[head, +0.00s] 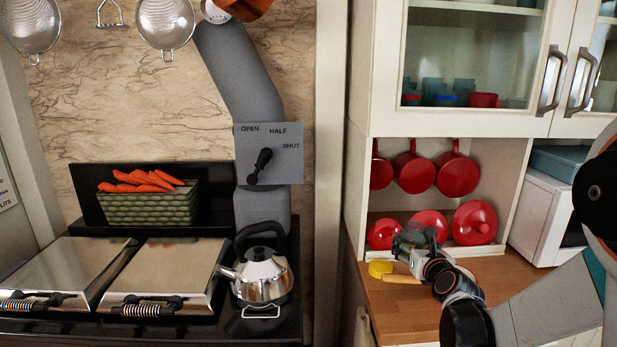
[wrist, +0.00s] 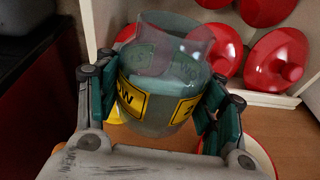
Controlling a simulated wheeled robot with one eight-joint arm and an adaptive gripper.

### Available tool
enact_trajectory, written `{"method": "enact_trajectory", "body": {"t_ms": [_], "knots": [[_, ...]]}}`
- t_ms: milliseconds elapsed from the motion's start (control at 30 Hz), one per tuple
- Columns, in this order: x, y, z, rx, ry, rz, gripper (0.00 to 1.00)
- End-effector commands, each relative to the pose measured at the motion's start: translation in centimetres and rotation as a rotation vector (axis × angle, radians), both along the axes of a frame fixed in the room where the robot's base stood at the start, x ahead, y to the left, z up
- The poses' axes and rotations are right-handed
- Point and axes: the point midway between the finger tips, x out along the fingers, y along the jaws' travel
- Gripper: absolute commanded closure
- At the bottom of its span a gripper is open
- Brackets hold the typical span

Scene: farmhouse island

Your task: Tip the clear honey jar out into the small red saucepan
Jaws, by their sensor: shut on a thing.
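My gripper (wrist: 160,98) is shut on a clear glass jar (wrist: 157,117) with black-on-yellow labels. In the head view my gripper (head: 416,250) is low over the wooden counter, with the jar (head: 414,236) partly hidden by the fingers. The jar looks roughly upright, perhaps a little tilted; its contents are hard to make out. A red-rimmed pan with a pale inside (wrist: 262,152) shows at the lower right of the wrist view, mostly hidden by my gripper. Only a sliver of it shows behind my gripper in the head view.
Red lids (head: 474,223) lean at the back of the counter (head: 520,290), under hanging red pans (head: 414,172). A yellow round thing (head: 380,268) lies left of my gripper. A kettle (head: 263,275) stands on the stove. Cabinets (head: 470,60) overhang the counter.

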Motion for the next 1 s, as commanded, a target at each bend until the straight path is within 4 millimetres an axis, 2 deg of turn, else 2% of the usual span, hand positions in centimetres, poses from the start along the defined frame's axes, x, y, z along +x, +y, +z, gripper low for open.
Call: {"method": "enact_trajectory", "body": {"t_ms": [33, 167, 1000], "knots": [[0.47, 0.66, -0.07, -0.002, -0.006, 0.002, 0.77], [0.86, 1.21, -0.11, -0.001, -0.012, 0.001, 0.77], [0.83, 1.13, -0.10, 0.000, -0.012, -0.001, 0.77]]}}
